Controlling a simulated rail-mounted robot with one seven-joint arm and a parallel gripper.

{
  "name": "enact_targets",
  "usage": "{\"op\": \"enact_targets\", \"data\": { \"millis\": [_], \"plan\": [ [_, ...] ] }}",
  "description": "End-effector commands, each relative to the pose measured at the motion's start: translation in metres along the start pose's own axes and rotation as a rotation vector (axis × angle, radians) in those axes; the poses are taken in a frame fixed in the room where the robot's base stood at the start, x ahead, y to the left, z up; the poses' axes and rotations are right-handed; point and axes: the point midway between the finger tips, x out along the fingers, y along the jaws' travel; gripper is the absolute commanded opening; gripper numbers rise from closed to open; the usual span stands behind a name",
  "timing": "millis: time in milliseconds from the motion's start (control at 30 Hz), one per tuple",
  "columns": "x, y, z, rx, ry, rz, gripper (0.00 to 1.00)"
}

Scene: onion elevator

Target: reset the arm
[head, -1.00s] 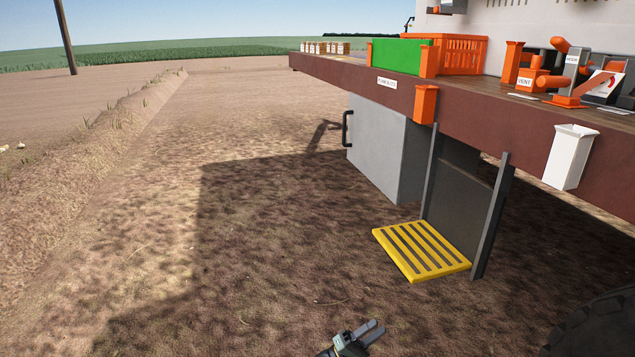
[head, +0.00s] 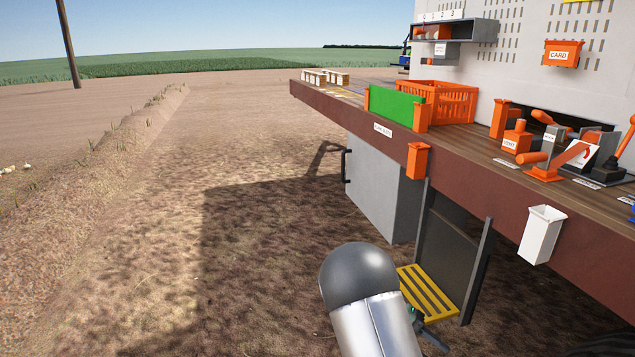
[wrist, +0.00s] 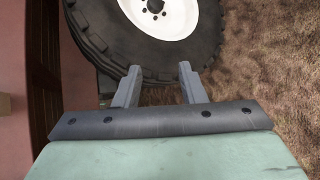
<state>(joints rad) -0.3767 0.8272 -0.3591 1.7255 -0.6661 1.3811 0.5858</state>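My gripper (wrist: 157,85) shows in the wrist view with its two grey fingers apart and nothing between them. Beyond the fingers are a large black tire (wrist: 115,45) with a white hub and bare brown soil. In the head view my arm rises at the bottom middle, and part of my gripper (head: 436,338) shows low beside it, below the yellow step. The arm hides part of the yellow slatted step (head: 430,292). My gripper touches nothing that I can see.
The wooden platform (head: 450,205) runs along the right, carrying a green panel (head: 392,104), an orange crate (head: 447,100) and orange levers (head: 570,158). A white bin (head: 541,234) and a grey cabinet (head: 376,180) hang below its edge. Open soil lies to the left.

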Motion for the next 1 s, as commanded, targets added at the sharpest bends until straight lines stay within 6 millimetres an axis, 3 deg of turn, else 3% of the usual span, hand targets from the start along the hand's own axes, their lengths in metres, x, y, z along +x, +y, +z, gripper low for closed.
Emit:
{"op": "enact_targets", "data": {
  "millis": [33,100,400,600,800,1000],
  "plan": [
    [-0.013,0.032,0.028,-0.017,-0.002,-0.103,0.37],
    [-0.024,0.053,0.059,-0.050,0.007,-0.237,0.37],
    [-0.080,0.131,0.198,-0.148,0.169,-0.726,0.37],
    [-0.111,0.167,0.281,-0.163,0.342,-0.939,0.37],
    [-0.123,0.177,0.325,-0.155,0.460,-1.032,0.37],
    [-0.124,0.175,0.333,-0.153,0.490,-1.050,0.37]
  ]
}}
